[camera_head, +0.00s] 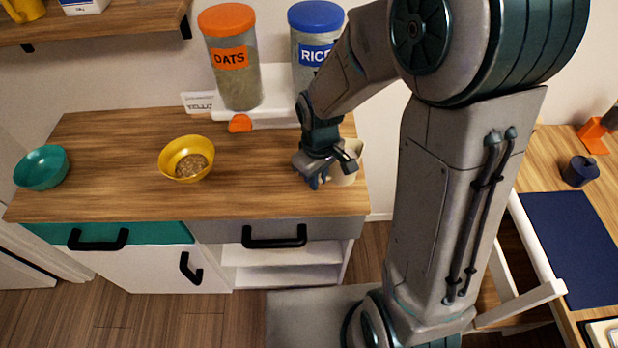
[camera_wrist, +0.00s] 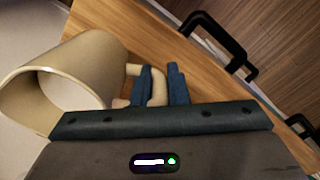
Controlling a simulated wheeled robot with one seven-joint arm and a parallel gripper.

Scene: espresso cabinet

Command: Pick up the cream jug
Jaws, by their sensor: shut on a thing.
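The cream jug (camera_head: 345,172) is a cream-coloured open vessel at the right end of the wooden counter, partly hidden by my gripper (camera_head: 327,176). In the wrist view the jug (camera_wrist: 95,62) lies at the left with its open mouth toward the lower left. Its handle (camera_wrist: 158,90) reaches to the right between the blue fingers of my gripper (camera_wrist: 161,87). The fingers are shut on the handle. I cannot tell whether the jug's base touches the counter.
A yellow bowl (camera_head: 169,163) with brown contents and a teal bowl (camera_head: 41,168) stand left on the counter (camera_head: 110,150). The oats (camera_head: 236,82) and rice (camera_head: 304,62) dispensers stand behind. Black handles (camera_head: 274,238) project from the cabinet front. A blue mat (camera_head: 575,240) lies on the right table.

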